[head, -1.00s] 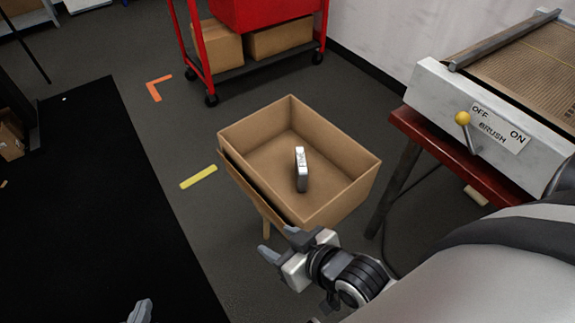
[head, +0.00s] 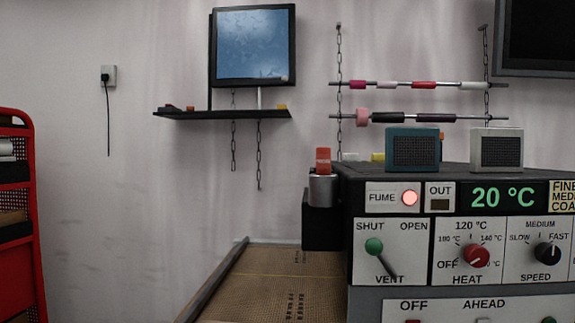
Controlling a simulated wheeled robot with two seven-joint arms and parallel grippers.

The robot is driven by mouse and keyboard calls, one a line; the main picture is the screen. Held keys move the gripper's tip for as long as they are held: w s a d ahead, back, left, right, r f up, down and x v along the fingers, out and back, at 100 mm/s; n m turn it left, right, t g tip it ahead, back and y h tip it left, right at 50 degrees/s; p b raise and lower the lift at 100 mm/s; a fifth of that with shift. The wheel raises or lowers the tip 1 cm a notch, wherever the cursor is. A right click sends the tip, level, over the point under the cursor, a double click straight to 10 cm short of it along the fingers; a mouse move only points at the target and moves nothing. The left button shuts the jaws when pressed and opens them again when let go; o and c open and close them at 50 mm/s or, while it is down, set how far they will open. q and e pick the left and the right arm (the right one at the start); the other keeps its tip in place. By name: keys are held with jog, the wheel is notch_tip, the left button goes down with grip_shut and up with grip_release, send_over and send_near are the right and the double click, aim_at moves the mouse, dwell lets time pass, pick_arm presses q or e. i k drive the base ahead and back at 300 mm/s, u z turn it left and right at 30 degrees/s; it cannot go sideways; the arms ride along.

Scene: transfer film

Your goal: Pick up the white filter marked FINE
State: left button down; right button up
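The white filter marked FINE is not in the present head view. A label at the right edge of the machine (head: 563,196) carries the words FINE, MED and COA, cut off by the frame; it is a label and not the filter. Neither of my grippers is in view now.
The dark machine with FUME, VENT, HEAT and SPEED controls (head: 391,251) fills the lower right. A mesh conveyor belt (head: 262,290) runs out on its left. A monitor (head: 253,46) stands on a wall shelf (head: 222,114). A red cart (head: 17,230) is at the left edge.

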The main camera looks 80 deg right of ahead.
aim_at(494, 150)
jog(key=u, duration=0.1)
jog(key=k, duration=2)
jog(key=z, duration=1.8)
